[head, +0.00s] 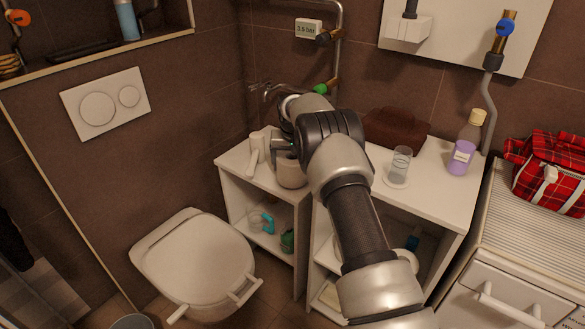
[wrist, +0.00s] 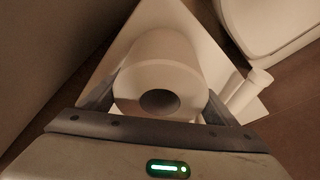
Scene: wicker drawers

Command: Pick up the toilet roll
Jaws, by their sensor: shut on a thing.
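The toilet roll (wrist: 162,52) is a pale cylinder with a dark core hole facing the wrist camera. My gripper (wrist: 160,88) has one finger on each side of it and is shut on it. In the head view my gripper (head: 279,147) is over the left end of the white cabinet, and my arm and hand largely hide the roll. I cannot tell whether the roll rests on the cabinet top or is just above it.
A white bottle-like item (head: 256,155) stands close by; it also shows in the wrist view (wrist: 246,90). A glass (head: 400,162) and purple bottle (head: 464,147) stand right. The toilet (head: 195,262) is left; pipes run behind.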

